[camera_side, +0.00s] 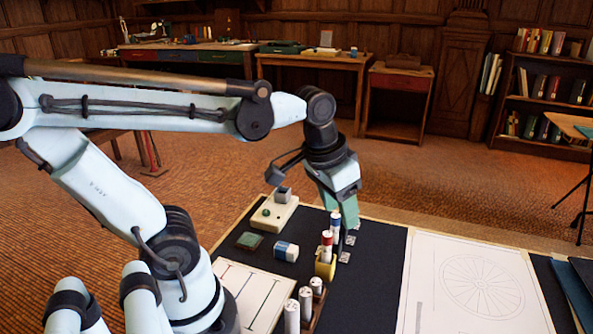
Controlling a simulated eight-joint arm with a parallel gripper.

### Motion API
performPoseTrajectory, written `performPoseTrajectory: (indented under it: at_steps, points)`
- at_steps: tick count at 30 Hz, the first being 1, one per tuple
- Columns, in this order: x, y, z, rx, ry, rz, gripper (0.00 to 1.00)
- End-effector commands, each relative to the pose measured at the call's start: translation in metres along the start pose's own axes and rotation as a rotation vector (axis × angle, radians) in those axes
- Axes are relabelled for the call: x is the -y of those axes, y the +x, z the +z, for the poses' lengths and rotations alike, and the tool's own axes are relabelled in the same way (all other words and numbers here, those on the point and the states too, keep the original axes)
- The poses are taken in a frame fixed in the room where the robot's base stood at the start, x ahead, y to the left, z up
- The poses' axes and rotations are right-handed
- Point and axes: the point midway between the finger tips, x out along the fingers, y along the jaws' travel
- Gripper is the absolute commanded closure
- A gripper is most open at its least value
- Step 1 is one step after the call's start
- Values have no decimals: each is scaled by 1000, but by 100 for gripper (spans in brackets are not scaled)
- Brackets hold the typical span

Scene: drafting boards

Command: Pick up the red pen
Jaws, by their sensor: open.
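My gripper (342,212) is open and points down above and behind the holder. Its green finger overlaps the blue-topped pen in the picture. The red-topped pen shows in front of the gripper, and no finger is visibly closed on it. The exact gap between the fingers and the pens cannot be told from this view.
Several white cylinders (305,304) stand in front. A wheel drawing (478,285) lies at right.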

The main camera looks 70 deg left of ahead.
Motion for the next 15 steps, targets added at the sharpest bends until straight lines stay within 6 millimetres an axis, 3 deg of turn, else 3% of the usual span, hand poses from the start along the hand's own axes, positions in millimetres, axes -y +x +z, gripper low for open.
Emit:
performPoseTrajectory:
  at_steps: [3,9,15]
  points:
    - [6,-11,-2,151,-39,-12,48]
    - [11,-20,1,286,-73,-22,48]
    - [12,-3,7,297,-75,-23,48]
